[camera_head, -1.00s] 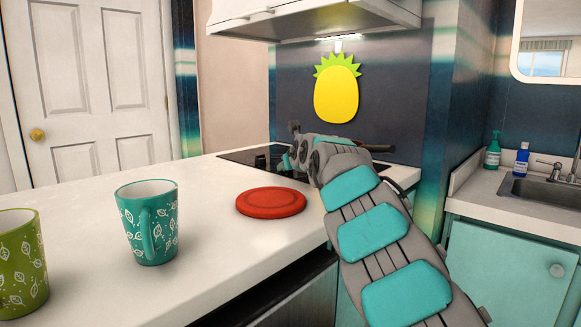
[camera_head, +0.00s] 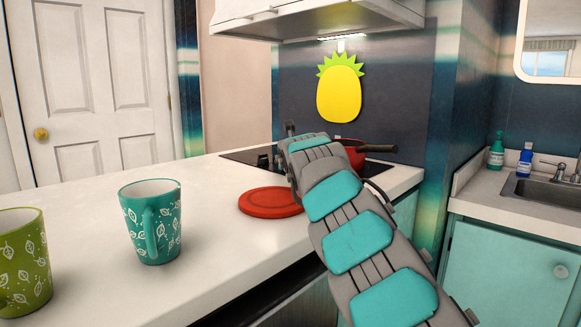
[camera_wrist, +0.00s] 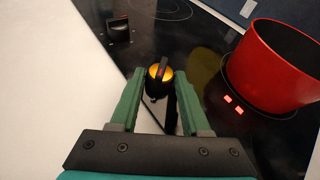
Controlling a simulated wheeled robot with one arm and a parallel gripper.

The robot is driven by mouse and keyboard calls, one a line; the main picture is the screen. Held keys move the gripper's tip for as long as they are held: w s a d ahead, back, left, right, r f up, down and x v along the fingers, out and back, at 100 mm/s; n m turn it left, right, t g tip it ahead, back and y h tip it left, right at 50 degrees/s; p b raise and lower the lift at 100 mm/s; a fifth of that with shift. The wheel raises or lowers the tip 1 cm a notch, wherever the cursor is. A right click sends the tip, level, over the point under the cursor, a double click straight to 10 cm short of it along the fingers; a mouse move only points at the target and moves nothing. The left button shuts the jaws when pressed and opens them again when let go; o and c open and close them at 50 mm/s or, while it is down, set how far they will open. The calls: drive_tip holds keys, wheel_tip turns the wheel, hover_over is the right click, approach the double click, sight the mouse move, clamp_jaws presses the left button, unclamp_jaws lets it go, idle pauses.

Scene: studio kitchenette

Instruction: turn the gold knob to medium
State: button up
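The gold knob (camera_wrist: 154,72) shows in the wrist view on the black cooktop (camera_wrist: 205,45), with a dark bar across its top. My gripper (camera_wrist: 157,84) is open and empty, its two green fingers spread with the knob between and just beyond their tips. I cannot tell whether either finger touches it. In the head view my arm hides the gripper and the gold knob. The knob's exact setting cannot be read.
A black knob (camera_wrist: 118,28) sits left of the gold one. A red pot (camera_wrist: 272,65) stands close on the right, beside two lit red marks (camera_wrist: 233,104). A red disc (camera_head: 270,201), a teal mug (camera_head: 152,222) and a green mug (camera_head: 22,262) are on the white counter (camera_head: 95,205).

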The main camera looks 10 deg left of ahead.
drive_tip(key=o, duration=0.4)
drive_tip(key=shift+o, duration=0.2)
drive_tip(key=shift+s, duration=0.1)
drive_tip(key=shift+b+v, duration=1.1)
drive_tip(key=shift+v, duration=2.5)
drive_tip(key=shift+s+r, duration=0.1)
